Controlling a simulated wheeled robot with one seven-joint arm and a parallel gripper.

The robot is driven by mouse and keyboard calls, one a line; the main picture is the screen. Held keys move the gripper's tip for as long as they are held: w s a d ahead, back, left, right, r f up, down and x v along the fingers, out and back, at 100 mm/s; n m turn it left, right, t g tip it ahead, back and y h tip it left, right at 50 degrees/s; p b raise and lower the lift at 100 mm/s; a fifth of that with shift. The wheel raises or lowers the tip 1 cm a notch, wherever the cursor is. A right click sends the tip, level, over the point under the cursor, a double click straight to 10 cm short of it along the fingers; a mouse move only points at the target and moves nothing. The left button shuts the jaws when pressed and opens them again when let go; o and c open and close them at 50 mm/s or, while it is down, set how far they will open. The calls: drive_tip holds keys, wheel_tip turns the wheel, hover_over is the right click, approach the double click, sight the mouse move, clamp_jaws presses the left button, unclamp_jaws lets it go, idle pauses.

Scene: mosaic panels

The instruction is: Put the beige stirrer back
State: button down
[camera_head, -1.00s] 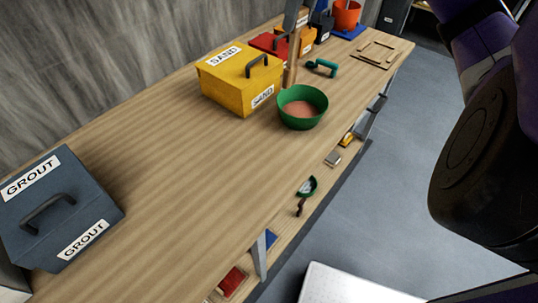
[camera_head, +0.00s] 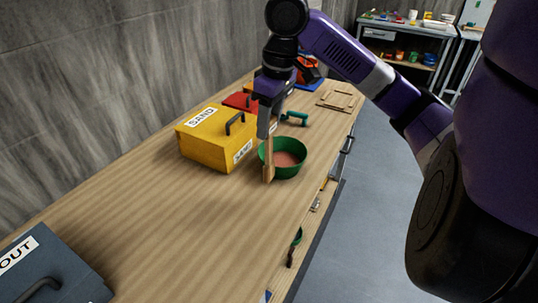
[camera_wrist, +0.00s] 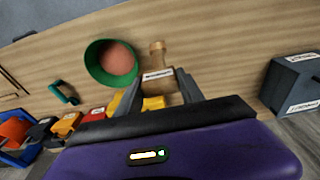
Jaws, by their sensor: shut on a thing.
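The beige stirrer (camera_head: 268,163) hangs upright, in front of the left rim of the green bowl (camera_head: 292,172) in the head view. My gripper (camera_head: 266,132) is shut on its upper part. In the wrist view the stirrer (camera_wrist: 157,62) shows between the fingers of my gripper (camera_wrist: 158,88), with a pale label across its broad part. The bowl (camera_wrist: 92,66) with reddish powder in it stands beside it there. I cannot tell whether the stirrer's lower end touches the bench.
A yellow SAND box (camera_head: 205,150) stands left of the bowl, and a dark GROUT box (camera_head: 45,275) at the near left. A teal-handled tool (camera_head: 294,118) and a wooden frame (camera_head: 340,98) lie farther back. The bench (camera_head: 160,215) between the boxes is clear.

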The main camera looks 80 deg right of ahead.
sight(269, 153)
wheel_tip(269, 153, down, 10)
drive_tip(key=shift+r, duration=0.25)
idle(0.3)
drive_tip(key=shift+f, duration=0.15)
drive_tip(key=c, duration=0.7)
unclamp_jaws()
drive_tip(key=r, duration=0.4)
drive_tip(key=s+r, duration=0.1)
drive_tip(key=r, duration=0.7)
drive_tip(key=shift+s+a+r, duration=0.1)
drive_tip(key=shift+s+a, duration=0.1)
drive_tip(key=shift+s, duration=0.15)
